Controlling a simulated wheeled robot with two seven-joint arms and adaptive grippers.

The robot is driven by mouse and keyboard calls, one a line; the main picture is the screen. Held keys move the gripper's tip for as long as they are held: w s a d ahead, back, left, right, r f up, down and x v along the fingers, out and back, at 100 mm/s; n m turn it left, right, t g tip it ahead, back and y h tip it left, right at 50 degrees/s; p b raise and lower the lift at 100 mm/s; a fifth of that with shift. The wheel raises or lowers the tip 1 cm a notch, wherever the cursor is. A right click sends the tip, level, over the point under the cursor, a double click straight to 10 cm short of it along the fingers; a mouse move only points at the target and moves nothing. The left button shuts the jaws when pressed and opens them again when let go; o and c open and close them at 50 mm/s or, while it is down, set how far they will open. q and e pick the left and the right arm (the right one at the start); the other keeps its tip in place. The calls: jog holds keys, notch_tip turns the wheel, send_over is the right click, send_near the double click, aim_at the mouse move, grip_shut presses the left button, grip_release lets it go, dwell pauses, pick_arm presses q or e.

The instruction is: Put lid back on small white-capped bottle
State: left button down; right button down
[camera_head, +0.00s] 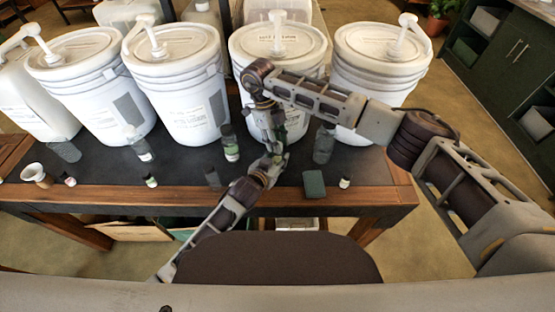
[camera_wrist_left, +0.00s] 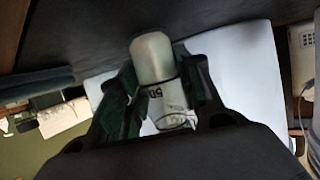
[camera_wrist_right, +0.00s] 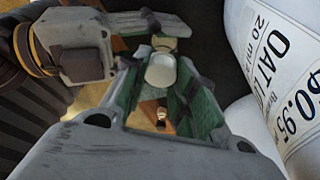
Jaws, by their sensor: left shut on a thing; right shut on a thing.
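My left gripper (camera_head: 272,164) and my right gripper (camera_head: 276,138) meet above the dark table, close together in the head view. In the left wrist view my left gripper is shut around a small pale bottle (camera_wrist_left: 166,92) with dark "50" print on its side. In the right wrist view my right gripper is shut on a small white lid (camera_wrist_right: 161,70) between its green pads. A pale round thing (camera_wrist_right: 164,44) shows just beyond the lid, near my other gripper; I cannot tell whether they touch. The grippers largely hide lid and bottle in the head view.
Several large white pump buckets (camera_head: 178,95) line the table's back. Bottles such as a green-labelled one (camera_head: 230,144) and a grey one (camera_head: 324,144) stand around the grippers. A green block (camera_head: 314,184) and a small vial (camera_head: 345,182) are near the front edge; a cup (camera_head: 35,173) is at left.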

jog(key=c, duration=1.1)
grip_release()
jog(key=shift+c, duration=0.2)
jog(key=shift+r, duration=0.15)
jog(key=shift+r, duration=2.1)
